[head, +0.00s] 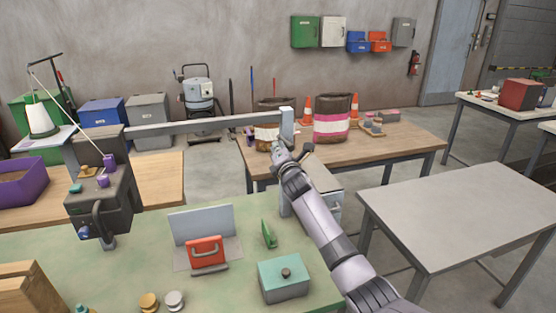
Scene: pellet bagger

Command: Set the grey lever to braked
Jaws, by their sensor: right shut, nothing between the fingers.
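A dark bag-sewing machine (104,200) with purple knobs hangs at the left over the green table. A long grey bar (200,123) runs from its top to the right and ends at a pale upright block (287,122). I cannot tell for sure which part is the grey lever, nor its setting. My right gripper (280,149) is shut and empty, close to the lower end of the pale block. I cannot tell whether it touches the block. My left gripper is not in view.
The green table (130,275) bears a red box (206,252) with a handle and a teal box (285,278). Behind, a wooden table (395,142) holds a pink-striped bag (332,119) and a brown-white bag (267,135). A grey table (460,205) at the right is bare.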

